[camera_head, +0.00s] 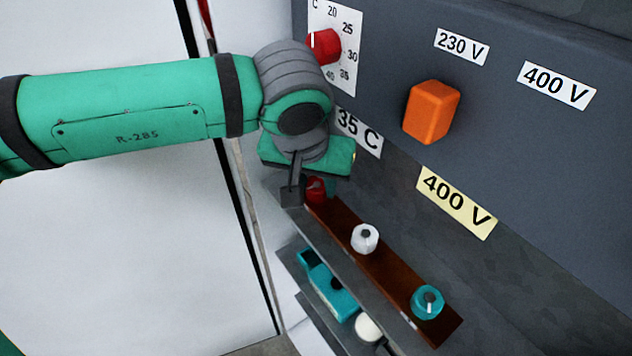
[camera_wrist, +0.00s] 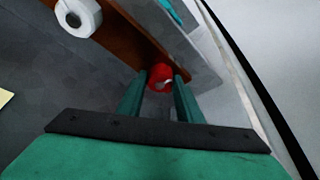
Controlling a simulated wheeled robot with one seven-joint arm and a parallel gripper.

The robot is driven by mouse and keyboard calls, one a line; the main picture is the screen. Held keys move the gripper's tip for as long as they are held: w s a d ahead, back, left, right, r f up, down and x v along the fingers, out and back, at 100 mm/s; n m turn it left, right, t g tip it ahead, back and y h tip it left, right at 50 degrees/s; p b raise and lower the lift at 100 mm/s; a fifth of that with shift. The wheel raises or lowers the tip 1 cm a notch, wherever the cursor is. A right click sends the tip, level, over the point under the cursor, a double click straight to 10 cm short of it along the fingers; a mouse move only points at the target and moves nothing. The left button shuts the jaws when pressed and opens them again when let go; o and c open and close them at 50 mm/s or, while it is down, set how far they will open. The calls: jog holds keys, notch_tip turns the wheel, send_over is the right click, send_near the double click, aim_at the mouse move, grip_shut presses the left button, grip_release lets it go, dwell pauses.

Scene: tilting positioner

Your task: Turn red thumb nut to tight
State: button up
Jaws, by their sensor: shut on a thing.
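The red thumb nut (camera_head: 316,190) stands at the far left end of a brown strip (camera_head: 385,268) on a grey shelf. In the wrist view the red thumb nut (camera_wrist: 160,77) sits between my two green fingers, with a light mark on its face. My gripper (camera_head: 302,190) reaches down to it and is shut on it; the fingers partly hide it in the head view. My gripper also shows in the wrist view (camera_wrist: 160,88). How tight the nut is cannot be told.
A white nut (camera_head: 364,238) and a teal nut (camera_head: 428,302) stand further along the strip. The dark panel carries a red dial (camera_head: 324,46) and an orange knob (camera_head: 432,112) close to my arm. A teal part (camera_head: 333,291) and a white round part (camera_head: 368,328) lie lower.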

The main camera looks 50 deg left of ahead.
jog(key=m, duration=0.2)
jog(key=m+t+h, duration=0.1)
jog(key=m, duration=0.1)
jog(key=shift+a+h, duration=0.15)
jog(key=shift+h, duration=0.15)
jog(key=m, duration=0.2)
jog(key=m+h, duration=0.1)
jog(key=m, duration=0.1)
jog(key=shift+a+m+h, duration=0.1)
jog(key=shift+m+h, duration=0.2)
jog(key=m, duration=0.2)
jog(key=m+h, duration=0.1)
jog(key=m, duration=0.1)
jog(key=shift+a+g+h, duration=0.15)
jog(key=shift+g+h, duration=0.15)
jog(key=shift+w+m+g+h, duration=0.1)
jog(key=shift+m+g+h, duration=0.35)
jog(key=shift+m, duration=1.25)
jog(key=o, duration=1)
jog(key=shift+o, duration=0.2)
